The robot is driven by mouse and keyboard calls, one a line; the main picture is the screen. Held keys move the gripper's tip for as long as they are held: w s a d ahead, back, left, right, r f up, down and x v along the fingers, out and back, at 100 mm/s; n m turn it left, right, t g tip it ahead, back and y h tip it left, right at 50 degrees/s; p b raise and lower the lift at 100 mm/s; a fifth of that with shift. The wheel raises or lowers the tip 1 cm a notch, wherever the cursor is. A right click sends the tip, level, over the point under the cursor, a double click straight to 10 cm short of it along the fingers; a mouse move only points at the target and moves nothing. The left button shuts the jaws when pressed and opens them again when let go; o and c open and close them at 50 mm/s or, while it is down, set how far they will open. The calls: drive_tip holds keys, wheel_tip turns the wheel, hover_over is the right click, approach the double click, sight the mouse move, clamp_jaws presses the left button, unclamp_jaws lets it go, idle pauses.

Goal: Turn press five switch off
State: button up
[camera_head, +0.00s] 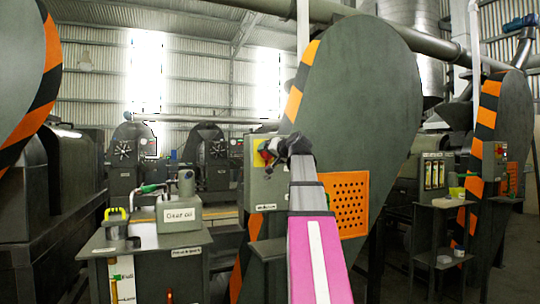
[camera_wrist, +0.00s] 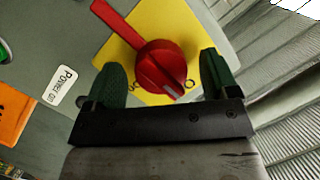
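The switch is a red rotary knob (camera_wrist: 162,68) with a long red handle on a yellow plate (camera_wrist: 190,28), fixed to a grey panel. In the wrist view my gripper (camera_wrist: 164,80) is open, with one green finger on each side of the round knob. The fingers look close to the knob; I cannot tell whether they touch it. The handle points to the upper left, and a pale mark on the knob points to the lower right. In the head view the red switch (camera_head: 265,152) shows on the grey control box, partly hidden by my gripper (camera_head: 272,152).
A large grey belt guard (camera_head: 365,85) with orange and black stripes stands behind the control box. An orange perforated panel (camera_head: 349,203) is below right. A "Gear oil" can (camera_head: 180,216) stands on a cabinet at left.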

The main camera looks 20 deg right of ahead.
drive_tip(key=v, duration=1)
drive_tip(key=shift+s, duration=0.4)
